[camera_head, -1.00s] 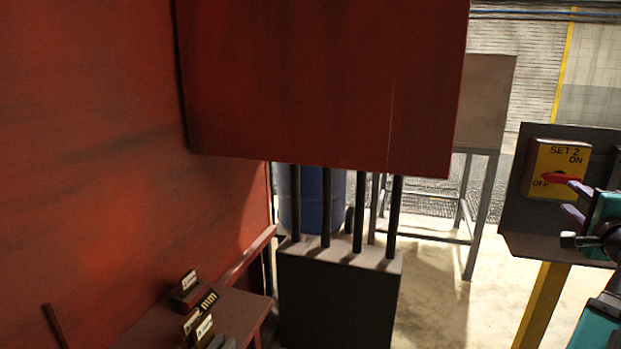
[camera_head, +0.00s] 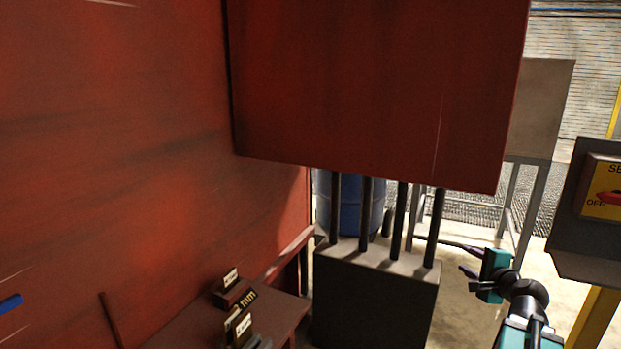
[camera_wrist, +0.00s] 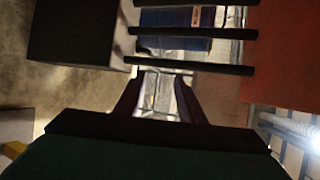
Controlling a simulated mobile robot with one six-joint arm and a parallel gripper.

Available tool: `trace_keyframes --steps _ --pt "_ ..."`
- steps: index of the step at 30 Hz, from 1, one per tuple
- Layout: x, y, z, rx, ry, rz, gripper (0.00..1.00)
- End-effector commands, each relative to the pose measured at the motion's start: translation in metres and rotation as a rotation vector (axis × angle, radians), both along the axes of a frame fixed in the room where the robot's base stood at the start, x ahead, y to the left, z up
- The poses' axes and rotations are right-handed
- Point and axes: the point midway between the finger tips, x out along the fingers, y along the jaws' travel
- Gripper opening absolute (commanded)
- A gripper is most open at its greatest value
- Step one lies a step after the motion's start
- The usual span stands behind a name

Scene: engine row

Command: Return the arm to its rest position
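My gripper (camera_head: 466,259) is at the lower right of the head view, with its teal body and dark fingers pointing left. The fingers are apart and nothing shows between them. The wrist view also shows the two dark fingers of my gripper (camera_wrist: 161,78) spread, with an empty gap. In the head view the gripper shows just right of the dark pipes (camera_head: 399,222) and left of the SET 2 switch panel (camera_head: 604,192), clear of the panel. The panel's red knob (camera_head: 609,197) is partly cut off by the picture's right edge.
A large red cabinet (camera_head: 375,90) overhangs a dark box (camera_head: 372,300) joined to it by upright pipes. A blue barrel (camera_head: 350,205) stands behind. A red shelf (camera_head: 190,325) with small labelled blocks is at lower left. Bare floor shows right of the box.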

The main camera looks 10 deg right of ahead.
Motion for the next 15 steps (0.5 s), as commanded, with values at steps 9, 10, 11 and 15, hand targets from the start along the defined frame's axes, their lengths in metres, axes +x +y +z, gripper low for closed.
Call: trace_keyframes --steps 9,10,11,15 --pt "0.041 0.098 -0.103 0.036 0.166 0.17 0.36" --pt "0.043 0.108 -0.112 0.036 0.183 0.187 0.36" --pt "0.044 0.117 -0.122 0.036 0.201 0.203 0.36" --pt "0.048 0.162 -0.166 0.034 0.278 0.284 0.36"
